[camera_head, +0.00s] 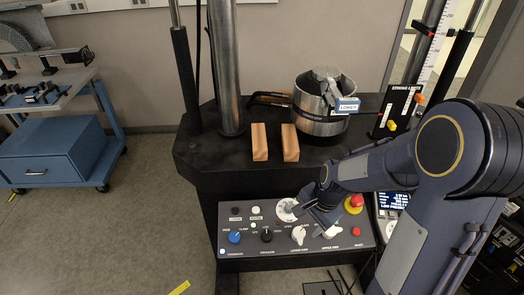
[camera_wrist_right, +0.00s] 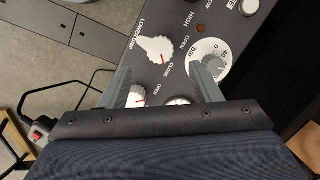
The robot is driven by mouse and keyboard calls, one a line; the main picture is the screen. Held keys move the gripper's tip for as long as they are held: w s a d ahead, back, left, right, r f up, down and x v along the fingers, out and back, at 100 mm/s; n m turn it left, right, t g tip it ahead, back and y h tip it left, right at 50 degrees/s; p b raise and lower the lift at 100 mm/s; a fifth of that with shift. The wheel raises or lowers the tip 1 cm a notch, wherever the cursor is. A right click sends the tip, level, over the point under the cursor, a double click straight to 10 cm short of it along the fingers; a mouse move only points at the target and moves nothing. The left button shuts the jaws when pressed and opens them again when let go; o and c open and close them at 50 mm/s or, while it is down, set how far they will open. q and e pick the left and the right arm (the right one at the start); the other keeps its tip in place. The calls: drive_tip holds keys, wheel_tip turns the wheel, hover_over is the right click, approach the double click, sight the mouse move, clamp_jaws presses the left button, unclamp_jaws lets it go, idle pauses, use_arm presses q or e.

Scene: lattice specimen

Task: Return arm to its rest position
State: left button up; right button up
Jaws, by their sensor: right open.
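My right arm comes in from the right of the head view and reaches down over the control panel (camera_head: 240,262). My right gripper (camera_head: 318,212) is in front of the panel, between the round pressure gauge (camera_head: 288,209) and the red mushroom button (camera_head: 353,203). In the right wrist view my right gripper (camera_wrist_right: 165,80) has its two fingers apart, with nothing between them. A white lower grip knob (camera_wrist_right: 160,47) lies past the fingertips, and the gauge (camera_wrist_right: 208,58) is partly behind the right-hand finger. My left gripper is in neither view.
A black machine bench (camera_head: 215,155) stands behind the panel, bearing two wooden blocks (camera_head: 259,142), a metal cylinder (camera_head: 320,105) and tall steel columns (camera_head: 225,65). A small screen (camera_head: 393,202) is beside my forearm.

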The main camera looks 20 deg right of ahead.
drive_tip(key=s+a+r+n+t+y, duration=0.1)
drive_tip(key=s+a+r+n, duration=0.1)
drive_tip(key=s+r+n, duration=0.4)
drive_tip(key=s+a+r+n+t+y, duration=0.1)
drive_tip(key=s+a+r+n+t, duration=0.1)
drive_tip(key=s+r+n, duration=0.4)
drive_tip(key=s+a+r, duration=0.1)
drive_tip(key=s+r, duration=0.1)
drive_tip(key=s, duration=0.1)
drive_tip(key=shift+s+a+t, duration=0.2)
drive_tip(key=shift+a+t, duration=0.1)
